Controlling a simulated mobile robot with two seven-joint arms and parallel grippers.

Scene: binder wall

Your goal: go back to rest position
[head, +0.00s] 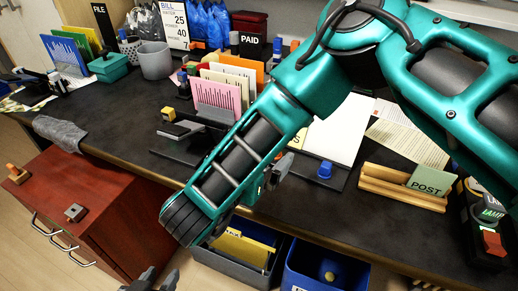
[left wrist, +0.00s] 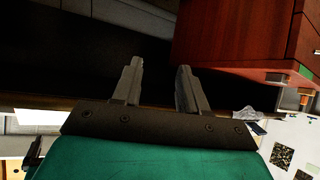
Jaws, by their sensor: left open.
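My left gripper (head: 153,277) shows only by its grey fingertips at the bottom edge of the head view, low beside the red cabinet. In the left wrist view the left gripper (left wrist: 160,70) is open, its two fingers apart with nothing between them. A teal arm of mine crosses the head view from the upper right, over the desk. A grey finger-like part shows behind that arm above the desk's front edge; I cannot tell its jaw state.
The dark desk (head: 115,110) holds file racks, a grey bin (head: 156,62), papers and a wooden POST holder (head: 402,187). The red cabinet (head: 95,205) stands at left; it also shows in the left wrist view (left wrist: 235,35). A grey crate (head: 225,265) and blue bin (head: 325,255) stand below the desk.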

